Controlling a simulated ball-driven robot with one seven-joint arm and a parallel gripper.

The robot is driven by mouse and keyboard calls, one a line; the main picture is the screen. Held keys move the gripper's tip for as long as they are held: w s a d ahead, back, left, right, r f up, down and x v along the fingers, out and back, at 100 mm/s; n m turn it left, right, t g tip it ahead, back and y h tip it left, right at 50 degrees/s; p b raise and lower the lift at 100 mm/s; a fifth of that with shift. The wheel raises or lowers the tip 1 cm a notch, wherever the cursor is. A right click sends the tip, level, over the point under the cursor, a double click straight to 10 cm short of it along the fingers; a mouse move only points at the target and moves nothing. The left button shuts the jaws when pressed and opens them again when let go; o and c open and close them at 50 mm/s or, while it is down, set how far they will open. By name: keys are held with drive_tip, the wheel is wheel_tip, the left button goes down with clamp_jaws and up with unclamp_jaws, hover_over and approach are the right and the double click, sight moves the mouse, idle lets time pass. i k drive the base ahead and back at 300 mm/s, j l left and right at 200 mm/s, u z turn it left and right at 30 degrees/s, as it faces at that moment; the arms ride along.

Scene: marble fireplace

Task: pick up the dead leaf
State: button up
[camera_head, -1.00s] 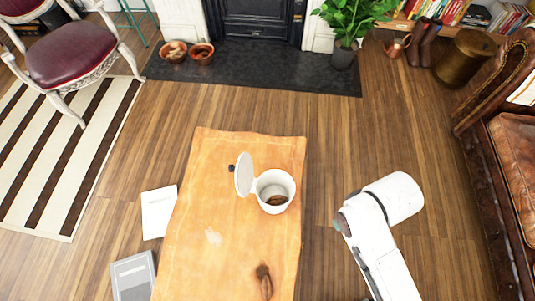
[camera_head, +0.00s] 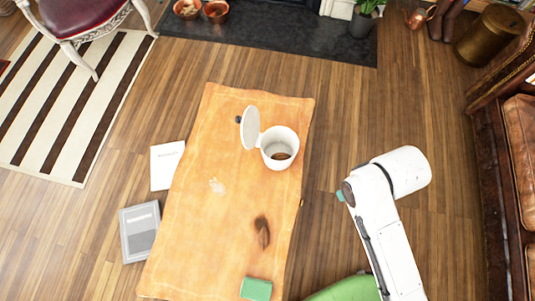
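No thing shows clearly as a dead leaf. A small pale, ragged shape (camera_head: 217,185) lies on the wooden table; it may be a leaf or a mark in the wood. A dark brown elongated patch (camera_head: 262,231) nearer to me looks like a wood knot, but I cannot tell for sure. A white bin (camera_head: 269,148) with its lid tilted open stands on the table, with something brown (camera_head: 281,156) inside. My white arm is to the right of the table. My gripper's fingers do not show.
The orange-brown wooden table (camera_head: 200,240) bears a green block (camera_head: 256,289) at its near edge and a small dark object (camera_head: 238,119) beside the lid. A white booklet (camera_head: 167,165) and a grey book (camera_head: 140,232) lie left. A leather sofa (camera_head: 522,190) is right.

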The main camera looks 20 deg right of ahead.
sight(263, 236)
drive_tip(key=k+u, duration=0.1)
drive_tip(key=k, duration=0.4)
drive_tip(key=k+j+u, duration=0.15)
drive_tip(key=k, duration=0.35)
drive_tip(key=k+u, duration=0.1)
drive_tip(key=k, duration=0.4)
drive_tip(key=j, duration=0.1)
